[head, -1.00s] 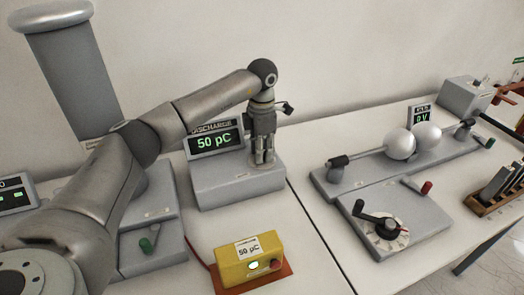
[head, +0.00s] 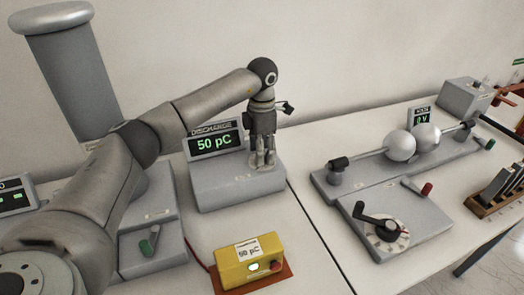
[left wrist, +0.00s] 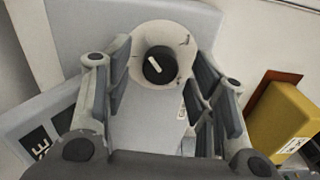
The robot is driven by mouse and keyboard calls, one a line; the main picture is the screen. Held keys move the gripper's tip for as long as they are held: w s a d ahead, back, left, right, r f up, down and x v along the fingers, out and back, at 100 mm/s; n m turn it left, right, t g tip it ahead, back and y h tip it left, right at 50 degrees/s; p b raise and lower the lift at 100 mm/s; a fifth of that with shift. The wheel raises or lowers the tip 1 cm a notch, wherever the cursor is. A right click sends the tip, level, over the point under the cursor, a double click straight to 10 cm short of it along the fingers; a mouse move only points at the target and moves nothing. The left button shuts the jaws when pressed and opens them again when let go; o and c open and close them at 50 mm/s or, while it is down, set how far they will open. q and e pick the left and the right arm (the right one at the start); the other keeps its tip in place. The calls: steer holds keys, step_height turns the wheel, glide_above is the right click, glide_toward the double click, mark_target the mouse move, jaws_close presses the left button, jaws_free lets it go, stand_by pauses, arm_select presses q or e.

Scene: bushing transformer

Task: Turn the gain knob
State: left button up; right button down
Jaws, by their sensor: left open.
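The gain knob (left wrist: 158,66) is a black round knob with a white pointer line, on a pale round dial on top of the grey discharge box (head: 235,187). The box's display (head: 215,142) reads 50 pC. My left gripper (head: 264,160) points down over the right part of the box top. In the left wrist view its open fingers (left wrist: 160,80) stand to the left and right of the knob, with gaps on both sides. In the head view the gripper hides the knob. My right gripper is not in view.
A yellow box (head: 249,260) with a 50 pC label sits in front, on a brown mat. A sphere gap (head: 401,145) stands to the right, behind a panel with a black-handled dial (head: 386,231). A tall grey column (head: 75,80) stands at the back left.

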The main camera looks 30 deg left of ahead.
arm_select(q)
step_height(320, 180, up, 12)
steer(key=shift+f, duration=0.25)
steer(key=shift+f, duration=0.1)
stand_by(0.5)
